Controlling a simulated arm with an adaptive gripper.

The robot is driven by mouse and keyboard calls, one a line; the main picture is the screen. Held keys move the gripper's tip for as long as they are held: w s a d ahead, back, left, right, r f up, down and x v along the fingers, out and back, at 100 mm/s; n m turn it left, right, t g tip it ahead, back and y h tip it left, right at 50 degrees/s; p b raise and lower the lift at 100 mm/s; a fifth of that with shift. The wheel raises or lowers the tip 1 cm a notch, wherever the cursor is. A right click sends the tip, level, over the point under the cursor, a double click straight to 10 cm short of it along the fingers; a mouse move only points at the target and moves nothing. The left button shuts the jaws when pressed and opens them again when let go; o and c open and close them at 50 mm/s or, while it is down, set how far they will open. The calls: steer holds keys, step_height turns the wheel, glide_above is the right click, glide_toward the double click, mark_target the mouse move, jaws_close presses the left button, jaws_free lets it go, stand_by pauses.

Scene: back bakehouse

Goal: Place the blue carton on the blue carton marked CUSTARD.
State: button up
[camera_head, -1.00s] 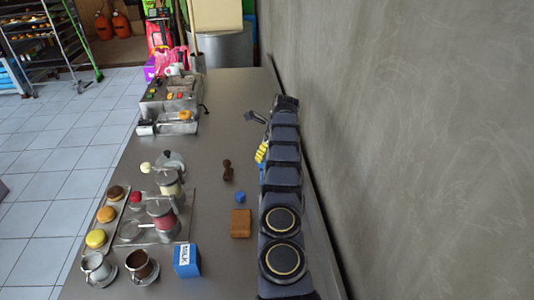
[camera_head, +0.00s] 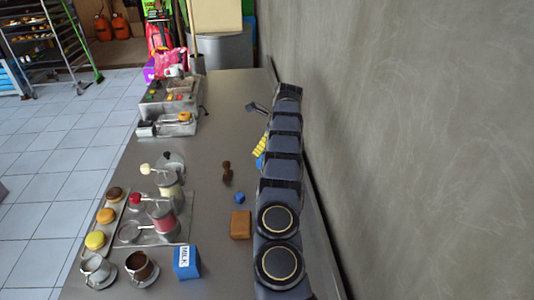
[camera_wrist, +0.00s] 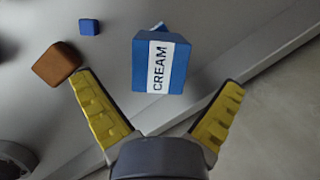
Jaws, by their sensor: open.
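A blue carton with a white CREAM label (camera_wrist: 171,65) is in the wrist view, between and just ahead of the fingertips of my gripper (camera_wrist: 158,82). My gripper is open, with a yellow finger to each side and gaps between them and the carton. A bit of another blue thing (camera_wrist: 158,27) shows behind the carton's top edge; what it is cannot be told. A blue carton marked MILK (camera_head: 187,262) stands at the near end of the counter in the head view. No CUSTARD label can be read in either view. My arm hides much around the gripper in the head view.
A brown block (camera_head: 241,224), a small blue cube (camera_head: 239,197) and a dark brown pestle-like piece (camera_head: 227,172) lie left of my arm. A tray with jars (camera_head: 185,235), cups and pastries fill the left side. The wall (camera_head: 400,150) is close on the right.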

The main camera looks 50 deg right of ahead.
steer(key=v, duration=0.8)
steer(key=shift+r, duration=0.15)
steer(key=shift+w+a+r, duration=0.1)
steer(key=shift+w+a, duration=0.1)
steer(key=shift+a, duration=0.05)
steer(key=w+a+r+n+y, duration=0.1)
steer(key=w+a+r+n, duration=0.2)
steer(key=a, duration=0.4)
steer(key=w+a+r+n+y, duration=0.1)
steer(key=w+a+r+n, duration=0.1)
steer(key=a+r+n, duration=0.45)
steer(key=s+a+r+n+g, duration=0.1)
steer(key=s+a+n, duration=0.3)
steer(key=a, duration=0.6)
steer(key=s+a+r+n+g, duration=0.15)
steer(key=a+n, duration=0.35)
steer(key=a, duration=0.5)
steer(key=s+a+n, duration=0.8)
steer(key=s+a, duration=0.2)
steer(key=s+a+f+n+g+h, duration=0.1)
steer(key=s+n, duration=0.3)
steer(key=s, duration=0.4)
steer(key=s+a+f+n+g+h, duration=0.1)
steer(key=s+a+f+n, duration=0.1)
steer(key=s+n, duration=0.3)
steer(key=s+f, duration=0.1)
steer(key=s, duration=0.3)
steer(key=shift+s+a, duration=0.2)
steer(key=shift+s, duration=0.1)
